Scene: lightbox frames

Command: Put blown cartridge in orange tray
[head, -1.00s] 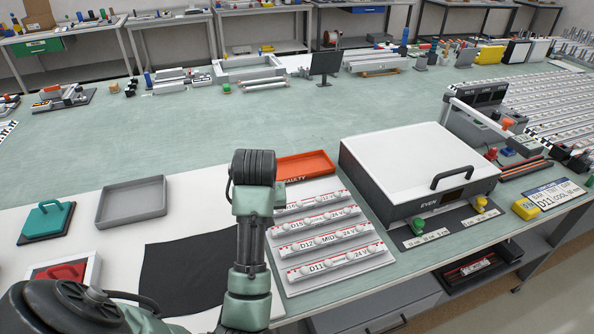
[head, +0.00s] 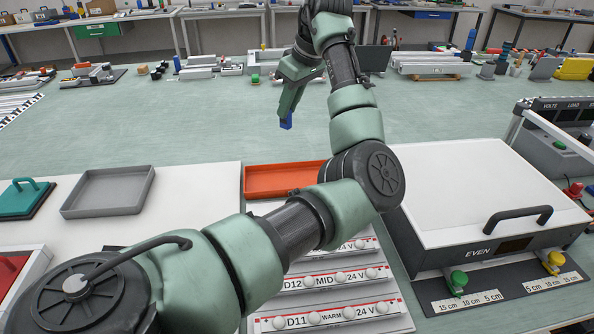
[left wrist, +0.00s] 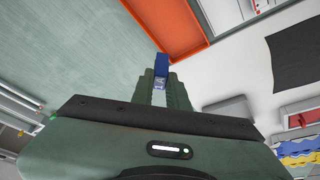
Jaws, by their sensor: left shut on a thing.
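My left gripper (head: 287,118) points down above the green worktop, behind the orange tray (head: 278,182) and near its far edge in the picture. It is shut on a small cartridge with a blue end (head: 286,122). In the left wrist view the blue end of the cartridge (left wrist: 162,66) sticks out past the fingers (left wrist: 161,88), and a pale part with a mark shows between them. The orange tray (left wrist: 166,24) lies just beyond it there. The visible part of the tray looks empty; my arm is close to its right end. My right gripper is out of view.
A rack with labelled rows (head: 325,322) such as D11 and D12 lies in front of the tray, partly behind my arm. A large white-lidded box (head: 470,185) stands to the right. A grey tray (head: 108,192) and a teal-handled block (head: 22,198) are left.

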